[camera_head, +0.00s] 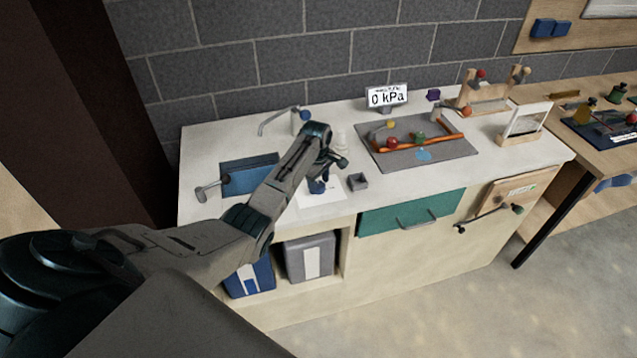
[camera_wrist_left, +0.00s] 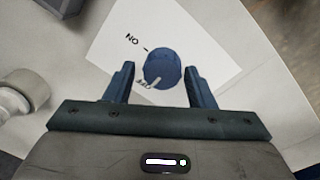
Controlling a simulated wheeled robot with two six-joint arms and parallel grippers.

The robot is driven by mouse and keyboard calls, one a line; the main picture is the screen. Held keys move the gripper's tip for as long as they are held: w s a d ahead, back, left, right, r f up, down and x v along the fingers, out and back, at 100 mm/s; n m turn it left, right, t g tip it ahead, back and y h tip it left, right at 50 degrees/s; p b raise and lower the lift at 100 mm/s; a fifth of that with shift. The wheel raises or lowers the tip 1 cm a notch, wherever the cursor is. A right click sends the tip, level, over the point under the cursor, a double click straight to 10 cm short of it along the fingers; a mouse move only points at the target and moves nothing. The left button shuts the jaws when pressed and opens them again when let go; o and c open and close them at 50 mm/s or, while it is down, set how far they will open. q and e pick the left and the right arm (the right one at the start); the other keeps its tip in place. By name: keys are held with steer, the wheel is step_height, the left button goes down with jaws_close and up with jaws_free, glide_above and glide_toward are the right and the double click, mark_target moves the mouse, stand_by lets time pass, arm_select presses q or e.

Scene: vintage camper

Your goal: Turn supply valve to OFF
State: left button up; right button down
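The supply valve is a blue round knob (camera_wrist_left: 163,66) on a white plate (camera_wrist_left: 110,45) marked ON and OFF. Its white pointer mark is on the side by the OFF label. My left gripper (camera_wrist_left: 160,68) is open, with one finger on each side of the knob and a small gap visible on both sides. In the head view the left gripper (camera_head: 322,180) is low over the white plate (camera_head: 318,197) on the counter, and the knob is largely hidden there. My right gripper is not in view.
A display (camera_head: 387,97) reads 0 kPa. A faucet (camera_head: 298,120) and blue basin (camera_head: 250,174) are on the left. A grey mat (camera_head: 420,150) with an orange pipe lies further right.

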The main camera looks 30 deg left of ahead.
mark_target(318, 186)
arm_select(q)
steer(key=shift+o, duration=0.5)
steer(key=shift+s+f, duration=0.1)
steer(key=shift+r, duration=0.25)
step_height(318, 186, up, 10)
steer(key=b, duration=0.3)
steer(key=shift+s+r, duration=0.15)
steer(key=shift+s, duration=0.15)
